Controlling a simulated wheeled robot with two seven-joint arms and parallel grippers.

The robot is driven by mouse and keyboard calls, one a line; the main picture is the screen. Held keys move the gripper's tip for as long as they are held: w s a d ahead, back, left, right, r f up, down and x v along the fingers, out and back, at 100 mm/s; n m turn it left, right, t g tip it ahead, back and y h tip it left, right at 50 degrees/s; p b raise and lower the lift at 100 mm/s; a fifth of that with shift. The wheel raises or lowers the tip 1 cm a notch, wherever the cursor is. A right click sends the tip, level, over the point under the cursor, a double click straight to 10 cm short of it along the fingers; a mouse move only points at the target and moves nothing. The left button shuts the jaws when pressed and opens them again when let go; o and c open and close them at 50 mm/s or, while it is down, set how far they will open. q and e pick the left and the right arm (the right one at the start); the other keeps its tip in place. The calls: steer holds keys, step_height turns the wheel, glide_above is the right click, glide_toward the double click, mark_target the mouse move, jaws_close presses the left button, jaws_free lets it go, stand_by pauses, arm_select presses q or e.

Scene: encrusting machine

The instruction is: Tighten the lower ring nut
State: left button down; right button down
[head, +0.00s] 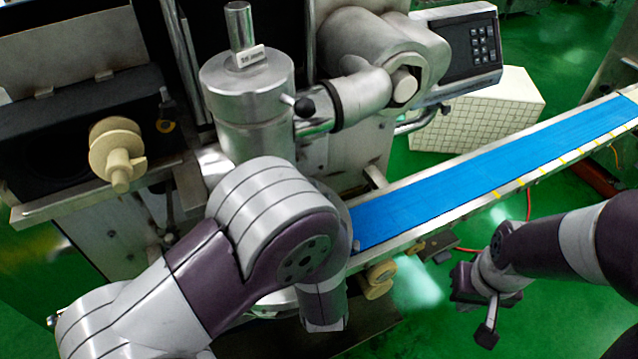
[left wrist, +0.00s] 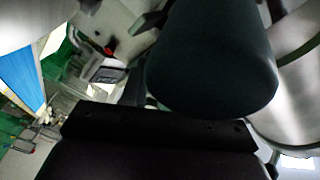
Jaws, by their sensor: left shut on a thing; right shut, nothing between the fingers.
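My left arm reaches in front of the machine and bends down beside its steel cylinder (head: 248,95). The left gripper is hidden behind the arm in the head view. In the left wrist view its dark body (left wrist: 160,130) fills the bottom. Right above it is a large dark rounded piece, which looks like the black handle of the lower ring nut (left wrist: 210,60), with the gripper shut on it. The fingertips and the ring itself cannot be made out. My right gripper (head: 468,284) is shut and empty, over the floor below the conveyor.
A blue conveyor (head: 480,180) runs from the machine to the upper right. A steel side arm with a black knob (head: 303,106) joins the cylinder. A beige knob (head: 117,152) sits on the left, a keypad panel (head: 470,48) at the back.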

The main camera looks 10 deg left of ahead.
arm_select(q)
steer(key=shift+s+a+f+m+h, duration=0.15)
steer(key=shift+s+m+h, duration=0.55)
steer(key=shift+h, duration=0.4)
arm_select(e)
steer(key=shift+r, duration=0.4)
arm_select(q)
steer(key=shift+t, duration=0.3)
steer(key=c, duration=0.9)
jaws_free()
steer(key=shift+o, duration=0.2)
steer(key=shift+w, duration=0.1)
